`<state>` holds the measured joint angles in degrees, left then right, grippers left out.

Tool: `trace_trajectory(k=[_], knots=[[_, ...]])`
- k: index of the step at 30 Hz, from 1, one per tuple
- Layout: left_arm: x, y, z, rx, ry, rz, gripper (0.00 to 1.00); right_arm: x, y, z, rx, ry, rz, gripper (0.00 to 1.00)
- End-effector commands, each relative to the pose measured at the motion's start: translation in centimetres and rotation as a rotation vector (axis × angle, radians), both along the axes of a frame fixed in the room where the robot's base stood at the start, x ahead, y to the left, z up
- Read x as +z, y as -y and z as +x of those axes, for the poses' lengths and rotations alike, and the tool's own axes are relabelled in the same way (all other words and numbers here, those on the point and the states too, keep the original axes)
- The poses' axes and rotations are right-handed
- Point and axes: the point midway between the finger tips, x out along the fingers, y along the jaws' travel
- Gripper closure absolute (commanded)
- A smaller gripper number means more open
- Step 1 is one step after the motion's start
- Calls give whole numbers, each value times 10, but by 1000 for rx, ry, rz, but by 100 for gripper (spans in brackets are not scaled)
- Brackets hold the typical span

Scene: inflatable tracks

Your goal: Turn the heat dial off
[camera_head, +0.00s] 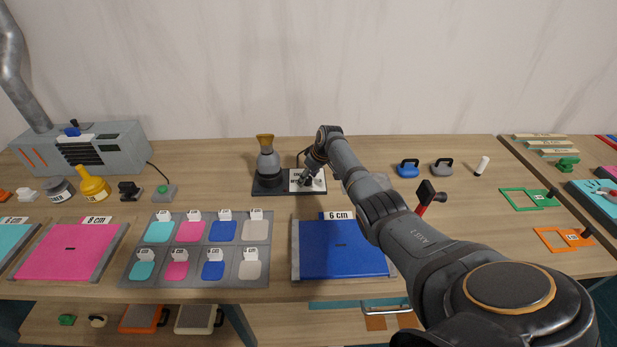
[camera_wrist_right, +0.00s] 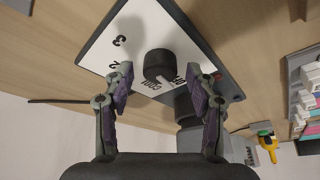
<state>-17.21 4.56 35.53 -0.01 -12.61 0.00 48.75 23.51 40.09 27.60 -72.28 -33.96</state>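The heat dial (camera_wrist_right: 158,66) is a dark round knob on a white plate (camera_wrist_right: 128,42) with printed marks, among them a 2 and a 3, in the right wrist view. In the head view the white plate (camera_head: 318,187) is at the right end of a dark base. My right gripper (camera_head: 308,179) is over this plate and hides most of the dial there. In the wrist view its two fingers are spread, one on each side of the knob, with gaps visible. The dial's exact setting cannot be read. My left gripper is not in view.
A blue 6 cm panel (camera_head: 342,252) lies in front. Blue (camera_head: 408,169) and grey (camera_head: 441,168) handled pieces are to the right.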

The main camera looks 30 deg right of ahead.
Motion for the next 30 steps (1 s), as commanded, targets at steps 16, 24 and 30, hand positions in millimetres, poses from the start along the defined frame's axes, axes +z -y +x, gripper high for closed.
trace_trajectory(k=[16, 24, 30], knots=[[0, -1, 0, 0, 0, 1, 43, 43, 6, -17, 0, 4, -4, 43], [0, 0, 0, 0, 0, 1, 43, 97, 11, -38, 0, 2, -3, 43], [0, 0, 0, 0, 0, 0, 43, 110, 12, -44, 0, -1, -1, 43]])
